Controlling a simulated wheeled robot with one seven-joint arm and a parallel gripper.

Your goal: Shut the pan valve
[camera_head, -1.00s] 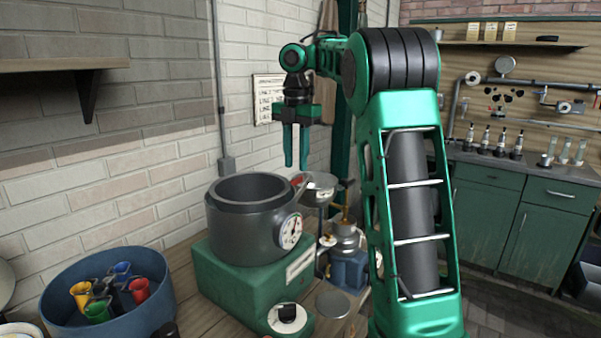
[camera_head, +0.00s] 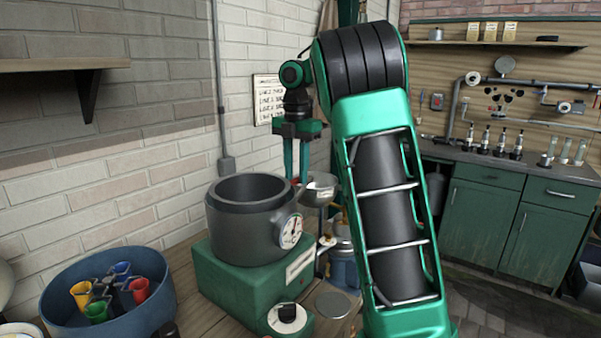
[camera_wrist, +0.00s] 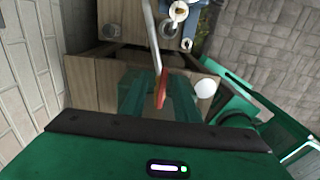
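My gripper (camera_head: 296,178) points down just right of the dark pot's rim, its two green fingers apart. In the wrist view my gripper (camera_wrist: 160,98) shows as two green fingers, with a red-gripped lever (camera_wrist: 161,88) on a thin metal rod between or just below them. I cannot tell whether the fingers touch it. A small metal pan (camera_head: 321,188) stands just right of the fingers. Which way the valve is turned cannot be told.
The dark pot (camera_head: 246,220) with a dial gauge stands on a green base (camera_head: 240,278), close left of my gripper. A blue tub (camera_head: 60,320) with coloured funnels is at the lower left. A brick wall is behind. A knob unit (camera_head: 287,318) stands in front.

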